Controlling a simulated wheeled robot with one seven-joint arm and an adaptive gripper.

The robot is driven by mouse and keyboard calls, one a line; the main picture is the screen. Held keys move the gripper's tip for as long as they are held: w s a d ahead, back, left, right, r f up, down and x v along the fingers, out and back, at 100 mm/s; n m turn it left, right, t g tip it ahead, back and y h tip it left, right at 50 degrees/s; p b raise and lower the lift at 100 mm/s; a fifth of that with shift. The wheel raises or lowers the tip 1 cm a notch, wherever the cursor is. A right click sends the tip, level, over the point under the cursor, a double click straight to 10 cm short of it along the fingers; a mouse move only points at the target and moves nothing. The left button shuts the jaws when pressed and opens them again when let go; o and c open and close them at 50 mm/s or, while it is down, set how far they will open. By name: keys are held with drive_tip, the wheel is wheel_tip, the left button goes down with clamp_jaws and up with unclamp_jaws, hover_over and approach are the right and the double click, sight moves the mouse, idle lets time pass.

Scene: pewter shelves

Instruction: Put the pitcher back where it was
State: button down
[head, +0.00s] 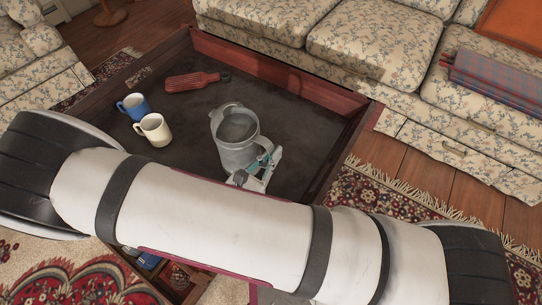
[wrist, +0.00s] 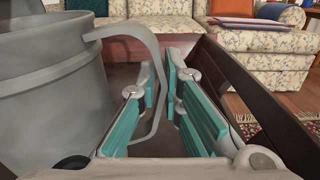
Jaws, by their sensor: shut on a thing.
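The pitcher (head: 236,142) is a grey metal vessel with an open top, standing upright over the dark tabletop in the head view. I cannot tell whether its base touches the surface. In the wrist view the pitcher (wrist: 50,85) fills the left side, and its curved handle (wrist: 152,70) runs down between my gripper's teal finger pads. My gripper (wrist: 165,105) is shut on the handle; in the head view the gripper (head: 262,168) is at the pitcher's lower right, partly hidden by my arm.
A blue mug (head: 134,106), a cream mug (head: 154,130) and a red brush-like object (head: 193,82) lie left of the pitcher on the table. The table (head: 280,76) has a raised wooden rim. A floral sofa (head: 365,45) stands behind. Bare tabletop lies behind the pitcher.

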idle(0.3)
drive_tip(key=c, duration=1.8)
unclamp_jaws()
drive_tip(key=shift+o, duration=0.2)
drive_tip(key=shift+r, duration=0.15)
drive_tip(key=p+v, duration=0.2)
drive_tip(key=v, duration=1)
